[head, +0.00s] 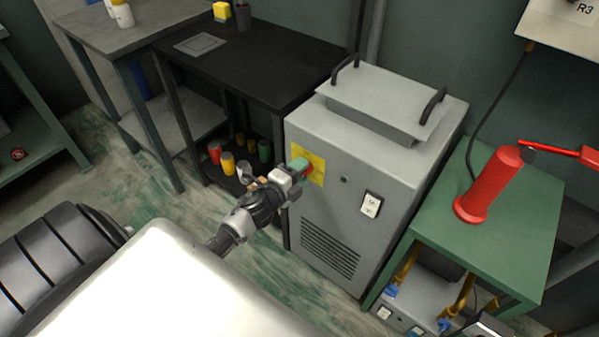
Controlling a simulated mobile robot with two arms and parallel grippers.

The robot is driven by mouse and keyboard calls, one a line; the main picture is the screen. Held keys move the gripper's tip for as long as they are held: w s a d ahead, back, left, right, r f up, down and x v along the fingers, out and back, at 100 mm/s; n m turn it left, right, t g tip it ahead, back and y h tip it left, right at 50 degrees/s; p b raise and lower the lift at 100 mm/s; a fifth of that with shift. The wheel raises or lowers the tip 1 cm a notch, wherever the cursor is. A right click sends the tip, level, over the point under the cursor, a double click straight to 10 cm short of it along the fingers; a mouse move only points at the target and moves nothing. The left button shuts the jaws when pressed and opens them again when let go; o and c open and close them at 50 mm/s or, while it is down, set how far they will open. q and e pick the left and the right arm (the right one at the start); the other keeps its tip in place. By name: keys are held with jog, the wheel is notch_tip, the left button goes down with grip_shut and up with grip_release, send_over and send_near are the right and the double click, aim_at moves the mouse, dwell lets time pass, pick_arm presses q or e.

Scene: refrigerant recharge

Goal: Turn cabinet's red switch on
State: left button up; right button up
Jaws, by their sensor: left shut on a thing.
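The grey cabinet (368,160) stands in the middle, with two black handles on its top plate. Its front has a yellow plate (319,166) carrying the red switch (308,171). My left gripper (300,170) is at the yellow plate and shut on the red switch. The gripper hides most of the switch, so its setting cannot be told. My right gripper is not in view.
A white rocker switch (371,204) and a vent grille (330,251) are on the cabinet front. A green table (513,215) with a red cylinder (489,184) stands close on the right. A black table (270,62) stands behind left. Open floor lies at left.

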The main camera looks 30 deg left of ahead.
pick_arm(q)
jog(key=shift+f+m, duration=0.1)
jog(key=shift+m, duration=1)
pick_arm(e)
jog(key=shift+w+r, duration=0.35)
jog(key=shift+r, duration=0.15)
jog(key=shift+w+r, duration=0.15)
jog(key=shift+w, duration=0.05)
pick_arm(q)
jog(key=o, duration=0.9)
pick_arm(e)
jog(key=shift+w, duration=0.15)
pick_arm(q)
jog(key=s, duration=0.7)
jog(key=s+r, duration=0.1)
jog(key=s, duration=0.2)
jog(key=shift+s+a, duration=0.35)
jog(key=shift+s, duration=0.05)
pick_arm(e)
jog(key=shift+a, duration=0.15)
